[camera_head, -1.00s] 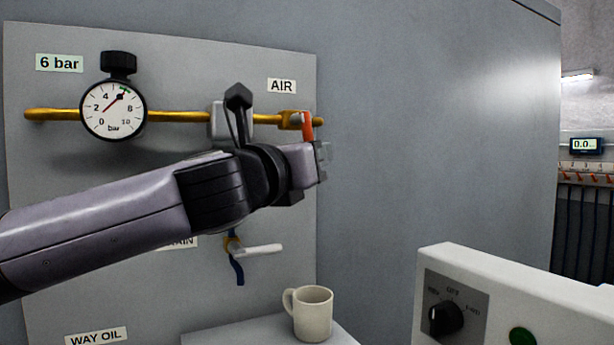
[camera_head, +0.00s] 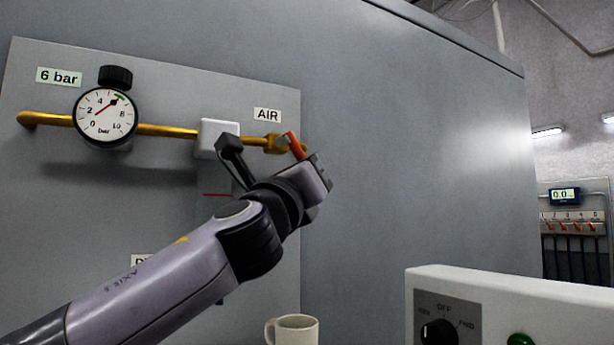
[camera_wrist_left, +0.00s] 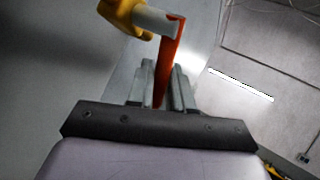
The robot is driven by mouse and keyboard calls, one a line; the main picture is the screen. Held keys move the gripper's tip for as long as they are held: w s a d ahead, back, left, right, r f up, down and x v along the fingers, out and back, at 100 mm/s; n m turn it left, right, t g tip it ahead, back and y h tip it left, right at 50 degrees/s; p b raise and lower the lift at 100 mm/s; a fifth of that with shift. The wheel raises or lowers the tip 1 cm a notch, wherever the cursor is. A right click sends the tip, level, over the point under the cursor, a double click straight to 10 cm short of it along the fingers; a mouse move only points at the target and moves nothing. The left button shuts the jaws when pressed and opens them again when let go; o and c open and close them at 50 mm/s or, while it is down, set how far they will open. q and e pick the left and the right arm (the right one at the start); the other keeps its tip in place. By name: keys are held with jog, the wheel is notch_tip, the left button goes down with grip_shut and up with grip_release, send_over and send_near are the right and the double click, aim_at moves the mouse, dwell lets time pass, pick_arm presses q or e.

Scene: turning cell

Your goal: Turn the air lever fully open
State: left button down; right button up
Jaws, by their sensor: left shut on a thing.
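The air lever (camera_head: 295,146) is a red handle on the brass valve (camera_head: 272,143) at the right end of the yellow pipe, below the AIR label (camera_head: 267,115). In the head view the lever slants down to the right into my left gripper (camera_head: 318,172). In the left wrist view the red lever (camera_wrist_left: 171,58) runs from the valve's pale stem down between the two fingers of my left gripper (camera_wrist_left: 160,85), which is shut on it. The lever's lower end is hidden between the fingers. My right gripper is not in view.
A round gauge (camera_head: 105,117) sits on the pipe (camera_head: 165,131) to the left, with a white block (camera_head: 218,138) between it and the valve. A cream mug (camera_head: 296,330) stands below. A control box with a knob (camera_head: 439,333) is at lower right. The grey wall right of the panel is bare.

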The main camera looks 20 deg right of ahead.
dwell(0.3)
pick_arm(q)
jog(key=c, duration=1.2)
grip_release()
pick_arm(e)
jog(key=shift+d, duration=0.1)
pick_arm(q)
jog(key=shift+o, duration=0.2)
jog(key=shift+a, duration=0.1)
jog(key=shift+s+a+f, duration=0.2)
jog(key=shift+s+f, duration=0.05)
jog(key=shift+s, duration=0.05)
jog(key=b+v, duration=0.2)
jog(key=v, duration=0.4)
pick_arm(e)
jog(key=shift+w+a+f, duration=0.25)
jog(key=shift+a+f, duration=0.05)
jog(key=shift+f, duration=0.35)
pick_arm(q)
jog(key=shift+s, duration=0.1)
